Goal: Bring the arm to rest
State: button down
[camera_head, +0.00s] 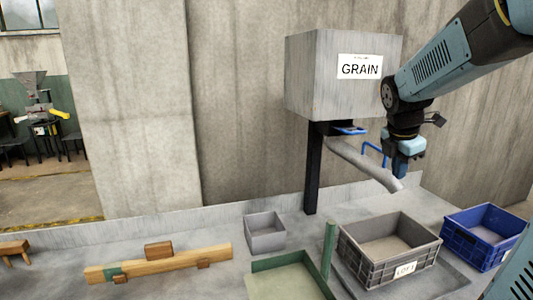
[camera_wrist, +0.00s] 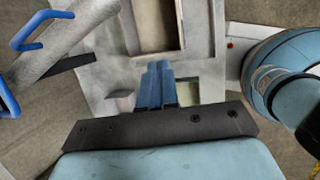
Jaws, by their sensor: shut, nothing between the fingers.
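My gripper (camera_head: 400,167) hangs at the end of my blue-grey arm at the right of the head view, in front of the grain hopper's chute. In the wrist view its blue fingers (camera_wrist: 158,84) are together with nothing between them. The grey hopper (camera_head: 308,78) with a GRAIN label stands on a black post (camera_head: 313,175). Its grey spout (camera_head: 362,165) slopes down to the right, close to my gripper; I cannot tell whether they touch. A blue handle (camera_head: 373,150) shows by the spout, and also in the wrist view (camera_wrist: 40,30).
Below the spout are a grey labelled crate (camera_head: 372,270) and a blue crate (camera_head: 487,236). A small grey box (camera_head: 265,232), a green-rimmed tray (camera_head: 285,280), a green post (camera_head: 328,248) and a wooden beam (camera_head: 170,262) lie left of them. The wall stands close behind.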

jog(key=s+a+m+t+y, duration=0.1)
jog(key=s+a+m, duration=0.4)
jog(key=s+m, duration=0.3)
jog(key=s+a+m+t+y, duration=0.1)
jog(key=s+a+m+y, duration=0.1)
jog(key=s+a+m, duration=0.4)
jog(key=s+m, duration=0.3)
jog(key=m, duration=0.3)
jog(key=shift+s+a+r+m+t, duration=0.15)
jog(key=shift+r+m+t, duration=0.15)
jog(key=shift+r+m, duration=0.1)
